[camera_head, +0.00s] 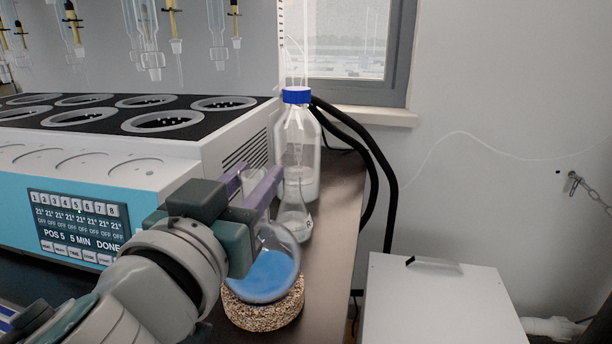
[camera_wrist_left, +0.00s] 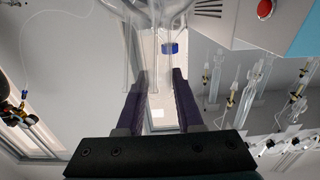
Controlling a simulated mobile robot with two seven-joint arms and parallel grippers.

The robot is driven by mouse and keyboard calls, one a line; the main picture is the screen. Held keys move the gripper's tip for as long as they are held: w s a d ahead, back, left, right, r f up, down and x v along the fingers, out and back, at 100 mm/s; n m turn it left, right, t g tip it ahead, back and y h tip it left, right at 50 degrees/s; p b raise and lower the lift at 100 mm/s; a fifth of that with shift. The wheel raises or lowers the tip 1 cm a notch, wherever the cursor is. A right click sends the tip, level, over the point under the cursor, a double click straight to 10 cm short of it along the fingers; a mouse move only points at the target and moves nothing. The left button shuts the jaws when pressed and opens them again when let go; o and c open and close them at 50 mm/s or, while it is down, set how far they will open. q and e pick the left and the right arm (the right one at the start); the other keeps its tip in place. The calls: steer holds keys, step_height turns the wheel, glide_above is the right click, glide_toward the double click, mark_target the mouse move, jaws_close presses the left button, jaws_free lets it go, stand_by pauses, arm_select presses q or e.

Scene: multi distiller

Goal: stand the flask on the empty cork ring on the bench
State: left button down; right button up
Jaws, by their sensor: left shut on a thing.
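The round flask (camera_head: 268,274) is clear glass with blue liquid. It is right at the cork ring (camera_head: 262,313), with its lower part overlapping the ring's top. I cannot tell whether it bears on the ring or hangs just above it. My left gripper (camera_head: 252,182) is shut on the flask's upper part, which my wrist and fingers hide in the head view. In the left wrist view, clear glass shows between and beyond the purple fingers (camera_wrist_left: 158,88). My right gripper is not in view.
A blue-capped bottle (camera_head: 297,145) and a small conical flask (camera_head: 294,212) stand just behind on the dark bench (camera_head: 335,210). The distiller (camera_head: 225,150) with its heating wells is at the left. A white box (camera_head: 440,305) and black hoses (camera_head: 385,180) are at the right.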

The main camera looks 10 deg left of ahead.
arm_select(q)
steer(key=shift+f, duration=0.15)
stand_by(0.4)
steer(key=shift+c, duration=2.4)
jaws_free()
steer(key=shift+s, duration=0.1)
steer(key=s+b, duration=0.1)
steer(key=s, duration=0.8)
steer(key=shift+s+a, duration=0.15)
steer(key=shift+s, duration=0.25)
